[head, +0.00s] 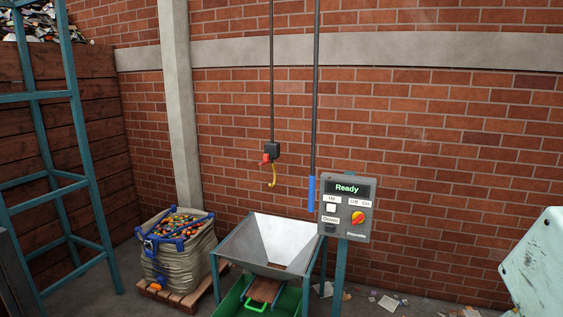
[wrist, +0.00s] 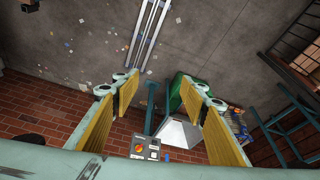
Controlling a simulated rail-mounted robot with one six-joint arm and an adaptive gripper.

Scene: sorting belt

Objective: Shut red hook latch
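The red latch (head: 265,160) sits at the left side of a small dark block that hangs on a dark vertical rod or cable in front of the brick wall. A yellow hook (head: 272,178) hangs below the block. I cannot tell from this distance whether the latch is open or shut. My gripper (wrist: 160,90) shows in the wrist view with its two yellow-padded fingers spread wide and nothing between them. I cannot make out the hook or the latch in the wrist view, and my gripper's fingers do not show in the head view.
A control box (head: 346,208) reading "Ready" stands right of the hook, beside a blue-handled rod (head: 312,195). A metal hopper (head: 245,246) over a green bin (head: 229,306) is below. A filled bulk bag (head: 180,262) on a pallet and a teal frame (head: 76,120) stand left.

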